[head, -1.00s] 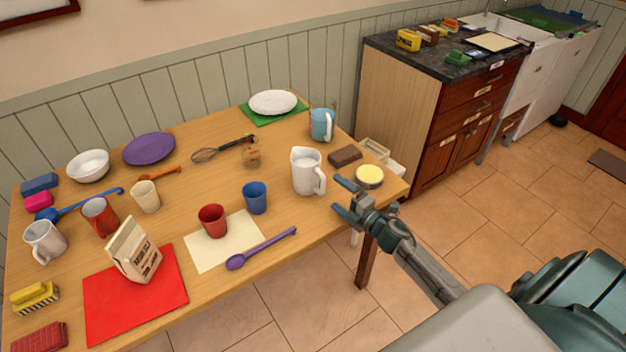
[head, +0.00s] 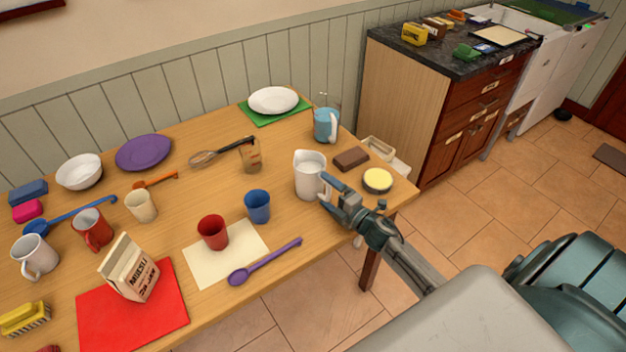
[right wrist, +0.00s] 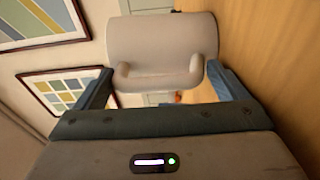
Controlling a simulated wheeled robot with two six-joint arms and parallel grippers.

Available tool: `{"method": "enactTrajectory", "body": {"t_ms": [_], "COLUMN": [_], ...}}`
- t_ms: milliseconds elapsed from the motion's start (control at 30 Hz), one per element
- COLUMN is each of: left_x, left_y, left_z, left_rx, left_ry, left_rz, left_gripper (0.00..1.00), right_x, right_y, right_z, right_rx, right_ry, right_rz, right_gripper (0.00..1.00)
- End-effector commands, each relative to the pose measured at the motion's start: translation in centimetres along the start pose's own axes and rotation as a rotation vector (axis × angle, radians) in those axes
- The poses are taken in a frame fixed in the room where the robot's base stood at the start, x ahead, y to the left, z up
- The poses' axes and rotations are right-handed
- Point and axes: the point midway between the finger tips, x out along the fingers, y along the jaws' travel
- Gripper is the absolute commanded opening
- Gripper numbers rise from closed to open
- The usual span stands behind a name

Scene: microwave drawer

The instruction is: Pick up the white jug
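The white jug (head: 308,172) stands upright on the wooden table, near its right end, with its handle toward my right gripper. My right gripper (head: 326,190) is at the jug's handle side, and its fingers cover part of the handle in the head view. In the right wrist view the jug (right wrist: 160,38) lies ahead, between the lines of the two spread fingers (right wrist: 162,88). The handle reaches back into the gap between the fingertips. The fingers are open, one on each side of the handle. My left gripper is not in view.
The table (head: 340,222) ends close to my right arm.

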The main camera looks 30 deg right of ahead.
Motion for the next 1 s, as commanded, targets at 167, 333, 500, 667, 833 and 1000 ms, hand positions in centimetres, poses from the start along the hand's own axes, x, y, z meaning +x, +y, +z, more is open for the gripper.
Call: {"method": "enactTrajectory", "body": {"t_ms": [167, 333, 500, 667, 833, 1000], "left_x": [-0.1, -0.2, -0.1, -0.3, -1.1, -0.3], "left_y": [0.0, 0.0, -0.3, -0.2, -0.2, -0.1], "left_z": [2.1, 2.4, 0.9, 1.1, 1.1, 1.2], "left_rx": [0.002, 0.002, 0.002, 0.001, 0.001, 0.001], "left_ry": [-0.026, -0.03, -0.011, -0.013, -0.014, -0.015], "left_rz": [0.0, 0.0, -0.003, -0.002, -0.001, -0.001], "left_gripper": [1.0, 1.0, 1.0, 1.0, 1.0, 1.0], "right_x": [0.0, 0.1, 0.1, 0.1, 0.1, -1.5], "right_y": [0.0, 0.2, 0.3, 1.1, 3.1, 3.5], "right_z": [0.0, 0.0, 0.0, 0.0, 0.0, -0.7], "right_rx": [0.0, -0.001, -0.001, -0.001, -0.003, -0.002], "right_ry": [0.0, 0.002, 0.002, 0.002, 0.003, 0.003], "right_rz": [0.001, 0.004, 0.004, 0.005, 0.006, 0.003], "right_gripper": [0.55, 0.41, 0.41, 0.41, 0.41, 0.41]}}
